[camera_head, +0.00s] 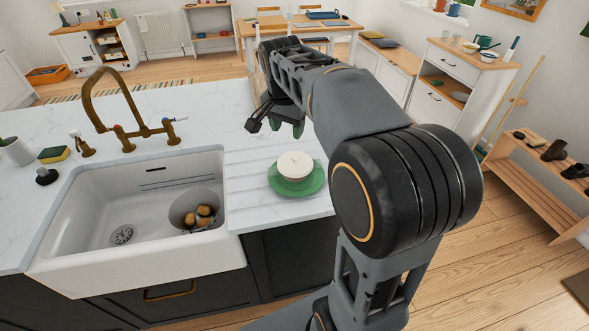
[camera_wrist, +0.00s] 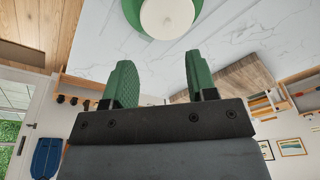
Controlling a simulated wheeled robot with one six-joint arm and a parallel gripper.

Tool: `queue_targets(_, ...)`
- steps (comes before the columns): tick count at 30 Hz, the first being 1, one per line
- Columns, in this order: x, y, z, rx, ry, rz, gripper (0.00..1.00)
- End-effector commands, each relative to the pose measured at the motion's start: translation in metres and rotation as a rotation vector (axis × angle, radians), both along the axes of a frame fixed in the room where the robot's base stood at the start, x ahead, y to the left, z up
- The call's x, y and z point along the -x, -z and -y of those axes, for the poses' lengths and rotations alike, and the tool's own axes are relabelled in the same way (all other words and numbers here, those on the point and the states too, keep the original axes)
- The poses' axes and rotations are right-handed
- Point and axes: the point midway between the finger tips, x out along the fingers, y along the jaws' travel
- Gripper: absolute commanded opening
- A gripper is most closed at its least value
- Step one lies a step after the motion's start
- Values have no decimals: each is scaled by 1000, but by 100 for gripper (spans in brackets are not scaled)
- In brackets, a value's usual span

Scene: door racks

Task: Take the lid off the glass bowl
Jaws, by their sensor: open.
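I cannot tell whether this bowl is glass. In the wrist view, the cream lid (camera_wrist: 167,17) and green plate (camera_wrist: 133,12) show at the top edge, partly cut off. My gripper (camera_head: 287,127) is behind and above the lid in the head view, apart from it. In the wrist view my gripper (camera_wrist: 161,70) is open and empty, its two green fingers spread.
The white sink (camera_head: 100,238) holds a round container (camera_head: 178,208) with several yellowish round items. A brass tap (camera_head: 98,103) stands behind it. A sponge (camera_head: 54,154) lies at the left. The marble counter (camera_head: 235,105) is clear around the plate.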

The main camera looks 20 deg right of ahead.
Motion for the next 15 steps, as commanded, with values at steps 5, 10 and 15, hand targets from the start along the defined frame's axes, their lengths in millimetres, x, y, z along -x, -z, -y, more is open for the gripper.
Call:
queue_targets(5,-37,20,19,-4,218,-42,52)
queue_targets(10,-51,34,28,-3,315,-56,52)
queue_targets(15,-55,63,32,-3,331,-61,52)
